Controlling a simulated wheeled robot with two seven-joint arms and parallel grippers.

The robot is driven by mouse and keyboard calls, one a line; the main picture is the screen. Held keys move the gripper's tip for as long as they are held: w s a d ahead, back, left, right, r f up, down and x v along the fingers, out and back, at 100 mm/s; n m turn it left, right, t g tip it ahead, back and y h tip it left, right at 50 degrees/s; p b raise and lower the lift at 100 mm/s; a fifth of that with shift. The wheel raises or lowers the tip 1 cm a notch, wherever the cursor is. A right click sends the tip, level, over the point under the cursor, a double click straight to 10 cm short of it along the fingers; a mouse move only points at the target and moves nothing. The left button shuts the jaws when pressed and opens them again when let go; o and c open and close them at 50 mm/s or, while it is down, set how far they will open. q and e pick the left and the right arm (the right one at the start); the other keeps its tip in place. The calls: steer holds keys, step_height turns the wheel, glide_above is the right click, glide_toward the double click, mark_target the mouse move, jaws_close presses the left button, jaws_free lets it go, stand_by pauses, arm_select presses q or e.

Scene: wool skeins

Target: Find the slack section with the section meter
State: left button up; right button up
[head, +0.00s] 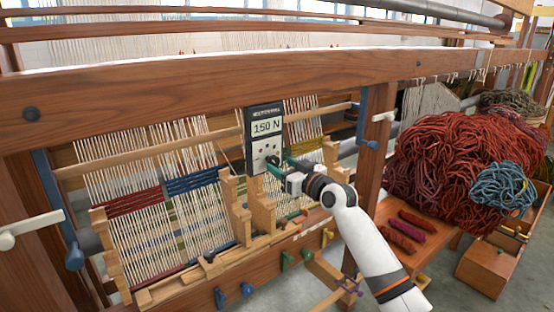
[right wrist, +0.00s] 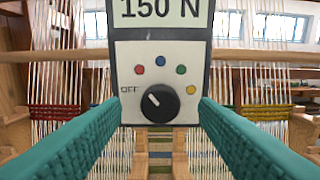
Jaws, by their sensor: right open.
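The section meter (head: 264,127) is a dark upright box with a pale face, reading 150 N, in front of the loom's warp. In the right wrist view the meter (right wrist: 161,60) shows red, blue, green and yellow dots and a black knob beside the word OFF; its white mark points up and left. My right gripper (head: 276,166) is open at the meter's lower part. Its teal fingers (right wrist: 158,108) flank the knob area; I cannot tell whether they touch the case. Warp sections with red (head: 133,201), blue (head: 191,183) and yellow (head: 299,147) bands stand behind. My left gripper is out of view.
A thick wooden beam (head: 200,87) crosses above the warp. Notched wooden posts (head: 262,205) stand close below the meter. Red yarn (head: 455,150) and blue yarn (head: 502,186) are heaped at right, with small skeins (head: 405,229) on a bench and a wooden box (head: 487,268).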

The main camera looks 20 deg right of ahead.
mark_target(276, 162)
steer(key=shift+x, duration=1.65)
steer(key=shift+c, duration=0.5)
steer(key=c, duration=0.8)
steer(key=shift+c, duration=0.3)
steer(key=m, duration=0.3)
steer(key=shift+d+f+m+p, duration=0.1)
steer(key=shift+m+p, duration=0.4)
steer(key=shift+m, duration=1.9)
